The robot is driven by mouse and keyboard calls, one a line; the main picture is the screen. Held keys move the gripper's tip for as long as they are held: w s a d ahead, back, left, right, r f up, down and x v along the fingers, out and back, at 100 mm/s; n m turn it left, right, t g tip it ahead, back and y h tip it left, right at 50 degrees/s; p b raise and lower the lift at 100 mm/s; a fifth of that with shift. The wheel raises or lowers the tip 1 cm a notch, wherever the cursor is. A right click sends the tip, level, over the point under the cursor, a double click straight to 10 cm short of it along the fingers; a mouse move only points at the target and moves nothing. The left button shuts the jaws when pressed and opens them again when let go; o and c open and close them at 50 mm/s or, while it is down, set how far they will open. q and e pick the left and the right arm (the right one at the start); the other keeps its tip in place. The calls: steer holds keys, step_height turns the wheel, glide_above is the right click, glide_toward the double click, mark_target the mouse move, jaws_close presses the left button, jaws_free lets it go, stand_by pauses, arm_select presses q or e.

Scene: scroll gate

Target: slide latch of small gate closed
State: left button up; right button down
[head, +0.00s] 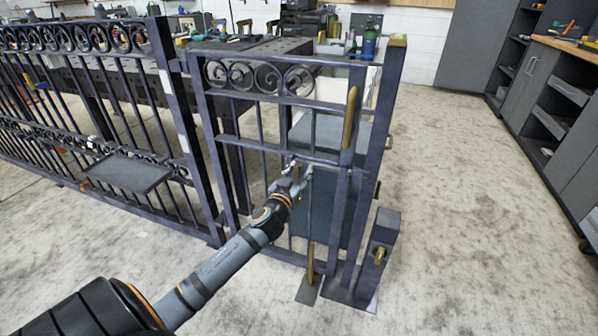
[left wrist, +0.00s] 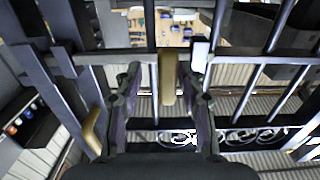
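The small scrolled gate (head: 273,80) stands upright beside a dark post (head: 386,95). An upright brass bar (head: 350,118) is on its right stile. A lower brass rod (head: 311,265) stands near a floor plate. My left gripper (head: 296,172) is at the gate's middle rail. In the left wrist view, which looks upside down, its fingers (left wrist: 168,90) are spread open on both sides of a brass bar (left wrist: 169,85). I cannot tell whether they touch it or which head-view brass part it is. Another brass piece (left wrist: 96,128) shows at left there. My right gripper is not in view.
A larger scrolled fence (head: 95,85) with a small dark shelf (head: 128,173) extends left. A short post (head: 378,245) with a brass piece stands at right. A workbench (head: 240,45) is behind the gate. Shelving (head: 560,100) lines the right side; the floor between is clear.

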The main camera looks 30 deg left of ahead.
arm_select(q)
steer(key=shift+a, duration=0.1)
steer(key=shift+s, duration=0.2)
steer(key=v, duration=1.1)
steer(key=shift+s, duration=0.35)
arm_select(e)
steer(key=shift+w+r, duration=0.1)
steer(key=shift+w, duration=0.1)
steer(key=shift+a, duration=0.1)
